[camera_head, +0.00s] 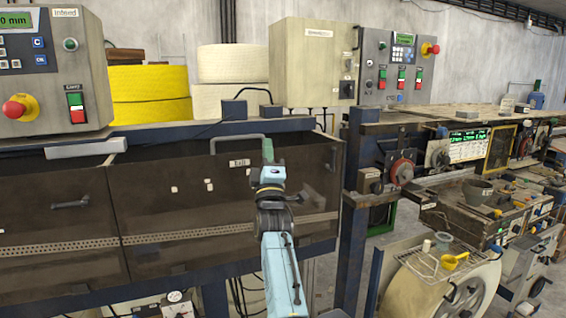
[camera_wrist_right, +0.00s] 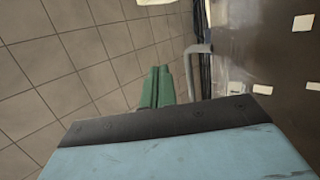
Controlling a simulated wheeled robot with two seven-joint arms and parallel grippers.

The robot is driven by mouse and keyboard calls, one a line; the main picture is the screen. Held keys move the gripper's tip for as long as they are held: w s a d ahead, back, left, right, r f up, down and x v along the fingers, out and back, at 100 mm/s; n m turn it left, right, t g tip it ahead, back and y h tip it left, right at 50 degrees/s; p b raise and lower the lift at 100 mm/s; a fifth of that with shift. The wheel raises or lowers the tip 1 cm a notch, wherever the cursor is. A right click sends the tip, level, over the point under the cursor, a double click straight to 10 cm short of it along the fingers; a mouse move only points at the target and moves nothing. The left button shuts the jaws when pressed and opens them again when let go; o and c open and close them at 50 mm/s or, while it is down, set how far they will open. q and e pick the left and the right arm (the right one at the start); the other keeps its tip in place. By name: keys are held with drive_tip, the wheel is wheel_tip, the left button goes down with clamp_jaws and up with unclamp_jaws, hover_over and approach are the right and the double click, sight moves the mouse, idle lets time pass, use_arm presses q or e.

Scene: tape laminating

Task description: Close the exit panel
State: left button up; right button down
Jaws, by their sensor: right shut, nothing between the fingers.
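The exit panel (camera_head: 200,205) is a dark, see-through brown cover on the blue machine frame, marked with a small "Exit" label (camera_head: 240,163). A grey bent handle (camera_head: 238,137) is at its upper edge. My right gripper (camera_head: 267,152) is in front of the panel, by the right end of the handle, with its green fingers shut and empty. In the right wrist view the fingers (camera_wrist_right: 158,86) show left of the grey handle (camera_wrist_right: 194,68), and the dark panel (camera_wrist_right: 270,65) fills the right side. I cannot tell whether they touch the handle or whether the panel is fully shut. My left gripper is out of view.
Another dark panel (camera_head: 60,225) with its own handle is on the left. A blue post (camera_head: 355,215) stands right of the exit panel. A control box with a red button (camera_head: 20,107) is upper left. A large roll (camera_head: 455,290) is lower right.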

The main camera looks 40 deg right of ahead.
drive_tip(key=s+a+b, duration=0.1)
drive_tip(key=s+a, duration=0.2)
drive_tip(key=s, duration=0.5)
drive_tip(key=shift+a+f+b, duration=0.3)
drive_tip(key=shift+a+b, duration=0.1)
